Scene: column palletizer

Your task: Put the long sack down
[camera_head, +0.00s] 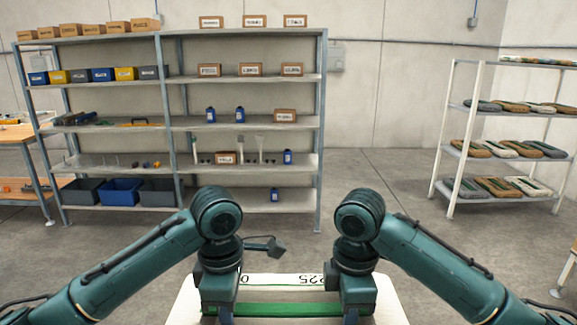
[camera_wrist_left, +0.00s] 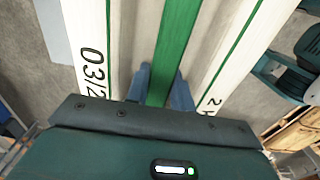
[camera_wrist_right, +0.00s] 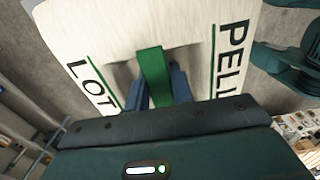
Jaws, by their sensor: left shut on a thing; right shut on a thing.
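The long sack (camera_head: 290,281) is off-white with green bands and black print. It lies crosswise at the bottom centre of the head view, in front of me. My left gripper (camera_head: 226,314) is shut on its left part; in the left wrist view the blue fingers (camera_wrist_left: 162,88) pinch the sack (camera_wrist_left: 205,50) at the green band. My right gripper (camera_head: 351,314) is shut on its right part; in the right wrist view its fingers (camera_wrist_right: 160,88) pinch the sack (camera_wrist_right: 110,30) at the green band. Whether anything supports the sack from below is hidden.
A grey shelf rack (camera_head: 240,124) with boxes, bins and bottles stands at the back left. A white rack (camera_head: 510,158) with folded sacks stands at the right. A wooden workbench (camera_head: 18,132) is at the far left. Open floor (camera_head: 375,190) lies between the racks.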

